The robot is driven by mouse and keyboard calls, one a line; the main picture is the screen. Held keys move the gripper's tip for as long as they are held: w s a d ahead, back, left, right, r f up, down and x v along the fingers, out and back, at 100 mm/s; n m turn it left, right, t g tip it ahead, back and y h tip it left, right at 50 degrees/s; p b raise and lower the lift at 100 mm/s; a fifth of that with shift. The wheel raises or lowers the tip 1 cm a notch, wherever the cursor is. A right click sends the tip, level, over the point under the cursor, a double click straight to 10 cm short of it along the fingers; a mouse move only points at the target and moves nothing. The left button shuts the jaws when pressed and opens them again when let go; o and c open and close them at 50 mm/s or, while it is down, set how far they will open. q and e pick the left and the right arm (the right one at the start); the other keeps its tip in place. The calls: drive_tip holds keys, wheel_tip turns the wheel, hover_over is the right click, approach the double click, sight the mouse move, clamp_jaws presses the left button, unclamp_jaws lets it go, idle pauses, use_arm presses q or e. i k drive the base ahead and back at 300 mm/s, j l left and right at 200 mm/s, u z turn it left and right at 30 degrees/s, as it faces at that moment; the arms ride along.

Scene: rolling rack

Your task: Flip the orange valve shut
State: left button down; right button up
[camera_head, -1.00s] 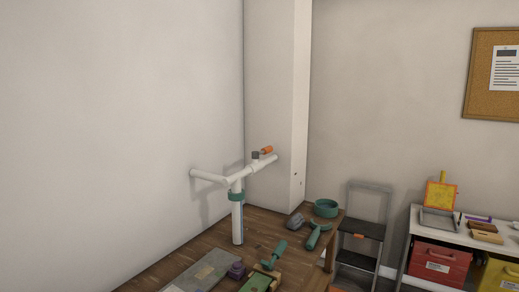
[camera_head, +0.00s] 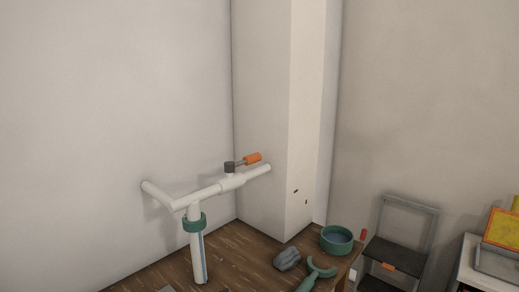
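The orange valve handle (camera_head: 252,158) sits on top of the white pipe (camera_head: 212,191), near its right end by the corner pillar. A short grey stem (camera_head: 230,167) joins the handle to the pipe. The handle points to the right, roughly along the pipe's right-hand branch. The pipe stands on a vertical leg with a green collar (camera_head: 194,222), over the wooden bench. Neither of my grippers shows in the head view.
The wooden bench (camera_head: 240,258) holds a green bowl (camera_head: 336,239), a grey lump-like object (camera_head: 287,259) and a green forked tool (camera_head: 319,272). A folding step stool (camera_head: 396,247) stands right of the bench. A white table (camera_head: 466,262) is at far right.

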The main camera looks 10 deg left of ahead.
sight(229, 167)
drive_tip(key=i+l, duration=0.4)
drive_tip(key=i+l+u, duration=0.1)
drive_tip(key=i+l, duration=0.3)
drive_tip(key=l, duration=0.2)
drive_tip(key=i+l, duration=0.4)
drive_tip(key=l+u, duration=0.05)
drive_tip(key=l, duration=0.05)
